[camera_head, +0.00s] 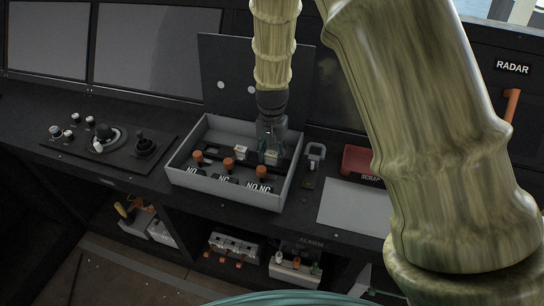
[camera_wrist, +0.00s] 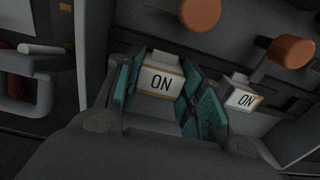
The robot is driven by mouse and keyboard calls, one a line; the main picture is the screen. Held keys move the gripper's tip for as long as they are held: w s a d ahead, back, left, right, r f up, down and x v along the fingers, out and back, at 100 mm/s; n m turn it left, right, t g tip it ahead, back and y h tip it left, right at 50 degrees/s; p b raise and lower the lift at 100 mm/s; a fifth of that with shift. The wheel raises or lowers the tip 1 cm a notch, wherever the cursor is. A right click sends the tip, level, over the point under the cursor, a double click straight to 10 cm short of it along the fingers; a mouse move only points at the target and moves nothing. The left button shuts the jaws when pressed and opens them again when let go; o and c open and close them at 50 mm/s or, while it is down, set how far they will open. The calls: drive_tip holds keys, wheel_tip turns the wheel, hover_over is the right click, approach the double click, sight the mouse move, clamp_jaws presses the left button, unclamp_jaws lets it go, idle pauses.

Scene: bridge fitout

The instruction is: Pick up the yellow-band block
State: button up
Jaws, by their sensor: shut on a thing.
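My gripper (camera_head: 271,148) reaches down into the grey box on the console. In the wrist view its two teal-padded fingers (camera_wrist: 158,98) are shut on the yellow-band block (camera_wrist: 161,80), one pad on each side. This block is pale, has a dull yellow edge and carries letters that read "ON" in this view. In the head view the block (camera_head: 270,158) is a small pale shape between the fingertips, partly hidden. A second, similar pale block (camera_head: 241,152) stands to its left in the box; it also shows in the wrist view (camera_wrist: 241,97), right of the fingers.
The grey box (camera_head: 228,191) has a raised dark lid (camera_head: 222,62), several orange knobs (camera_head: 229,163) and labels along its front. A padlock-like item (camera_head: 315,155), a red scrap bin (camera_head: 357,160) and a pale sheet (camera_head: 352,205) lie to its right. Joystick controls (camera_head: 143,143) are on the left.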

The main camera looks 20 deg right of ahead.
sight(272, 153)
wheel_tip(272, 153, up, 9)
drive_tip(key=shift+f+b, duration=0.2)
drive_tip(key=shift+b, duration=0.4)
wheel_tip(272, 153, up, 5)
drive_tip(key=p, duration=0.4)
drive_tip(key=shift+f, duration=0.15)
